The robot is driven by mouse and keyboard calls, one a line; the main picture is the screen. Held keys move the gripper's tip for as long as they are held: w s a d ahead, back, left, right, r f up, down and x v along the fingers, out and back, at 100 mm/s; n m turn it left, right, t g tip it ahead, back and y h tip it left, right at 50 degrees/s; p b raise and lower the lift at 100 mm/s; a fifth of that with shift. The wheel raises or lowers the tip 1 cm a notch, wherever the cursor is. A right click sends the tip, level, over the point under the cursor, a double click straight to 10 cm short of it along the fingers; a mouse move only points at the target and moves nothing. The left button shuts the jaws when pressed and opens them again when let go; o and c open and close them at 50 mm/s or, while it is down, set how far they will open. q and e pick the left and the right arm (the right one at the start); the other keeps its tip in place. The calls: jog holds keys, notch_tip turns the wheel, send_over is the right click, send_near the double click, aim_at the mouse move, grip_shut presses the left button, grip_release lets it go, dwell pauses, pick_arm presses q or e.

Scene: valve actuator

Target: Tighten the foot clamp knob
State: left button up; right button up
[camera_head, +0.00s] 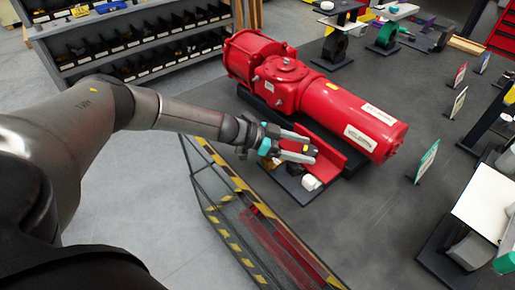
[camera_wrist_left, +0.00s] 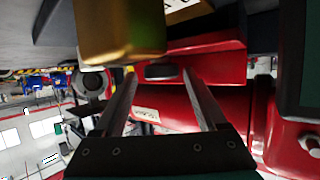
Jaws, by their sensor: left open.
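A red valve actuator (camera_head: 310,95) lies on a dark base on the grey table in the head view. Beside its near side is a red angled foot piece (camera_head: 330,150). My left gripper (camera_head: 312,155) is open and empty at this foot piece, near a short white cylinder (camera_head: 311,183). In the left wrist view the two fingers (camera_wrist_left: 160,76) are spread and point at a red part. A small dark rounded piece (camera_wrist_left: 160,71) shows between the fingertips; I cannot tell whether it is the clamp knob. A brass-coloured block (camera_wrist_left: 120,35) fills the upper left. My right gripper is out of view.
A table edge with yellow-black striped tape (camera_head: 225,170) runs below my left arm. A small green sign (camera_head: 427,160) stands right of the actuator. Shelves with dark bins (camera_head: 140,40) stand behind. The tabletop at the lower middle is clear.

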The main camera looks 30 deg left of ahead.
pick_arm(q)
jog(key=shift+a, duration=0.2)
jog(key=shift+d+f+n+t+y, duration=0.1)
jog(key=shift+n+t+y, duration=0.5)
jog(key=shift+n, duration=0.1)
jog(key=shift+s+d+n+t+y, duration=0.15)
jog(key=shift+n+t+y, duration=0.25)
jog(key=shift+n, duration=0.1)
jog(key=shift+n, duration=0.3)
jog(key=shift+s+d+n+t+y+p, duration=0.15)
jog(key=shift+n+t+y+p, duration=0.25)
jog(key=shift+t+y+p, duration=0.25)
jog(key=shift+s+d+n+t+y+p, duration=0.15)
jog(key=shift+n+t+y+p, duration=0.5)
jog(key=shift+n+y+p, duration=0.8)
jog(key=shift+d+n+t+y+p, duration=0.25)
jog(key=shift+n+y+p, duration=0.2)
jog(key=shift+p, duration=0.3)
jog(key=shift+n+t+y, duration=0.35)
jog(key=shift+n+y, duration=0.2)
jog(key=shift+n, duration=0.05)
